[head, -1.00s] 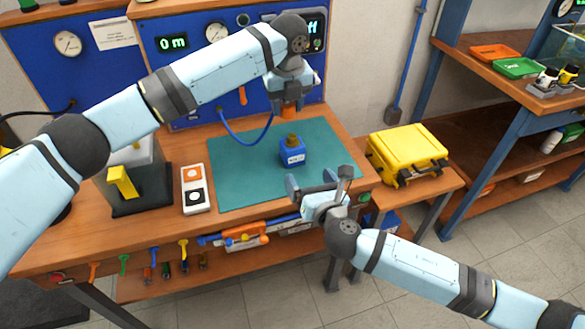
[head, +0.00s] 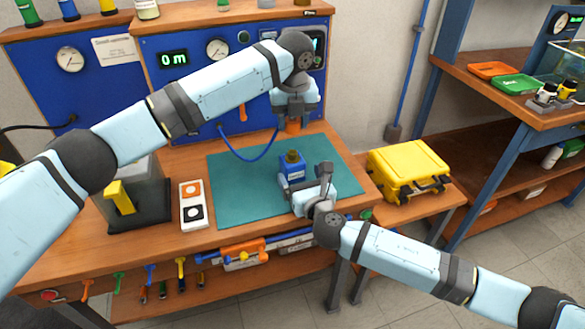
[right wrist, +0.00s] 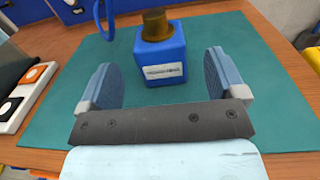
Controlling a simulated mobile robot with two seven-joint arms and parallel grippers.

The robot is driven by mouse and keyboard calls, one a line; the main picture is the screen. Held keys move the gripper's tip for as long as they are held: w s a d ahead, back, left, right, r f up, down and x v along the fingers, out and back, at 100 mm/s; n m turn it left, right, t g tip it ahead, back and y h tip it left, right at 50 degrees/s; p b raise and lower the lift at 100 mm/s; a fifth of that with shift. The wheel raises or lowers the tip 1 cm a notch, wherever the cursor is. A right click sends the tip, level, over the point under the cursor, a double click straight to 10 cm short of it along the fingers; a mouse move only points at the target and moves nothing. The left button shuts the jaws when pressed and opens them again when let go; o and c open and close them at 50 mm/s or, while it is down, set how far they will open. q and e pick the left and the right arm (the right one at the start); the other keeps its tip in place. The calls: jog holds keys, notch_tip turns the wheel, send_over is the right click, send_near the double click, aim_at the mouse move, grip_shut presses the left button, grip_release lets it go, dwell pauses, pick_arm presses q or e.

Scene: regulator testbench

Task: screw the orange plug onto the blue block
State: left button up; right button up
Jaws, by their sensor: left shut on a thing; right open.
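The blue block (head: 291,168) stands upright on the teal mat, with a brass-coloured fitting (head: 292,155) on top. In the right wrist view the block (right wrist: 160,62) is straight ahead, label facing me. My right gripper (head: 305,180) is open, and its fingers are on either side of the near space in front of the block, apart from it. My left gripper (head: 293,115) is shut on the orange plug (head: 292,126), holding it above and behind the block in the head view. The plug's upper part is hidden by the fingers. A blue hose (head: 250,158) hangs beside it.
The teal mat (head: 235,190) is mostly clear. A two-button box (head: 192,206) and a grey unit with a yellow handle (head: 120,194) stand to the left. A yellow case (head: 408,170) sits on a side table at right. The blue gauge panel (head: 190,88) rises behind.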

aim_at(292, 150)
jog(key=x, duration=0.6)
jog(key=c, duration=1.4)
pick_arm(q)
jog(key=shift+f, duration=2.45)
pick_arm(e)
jog(key=shift+o, duration=0.2)
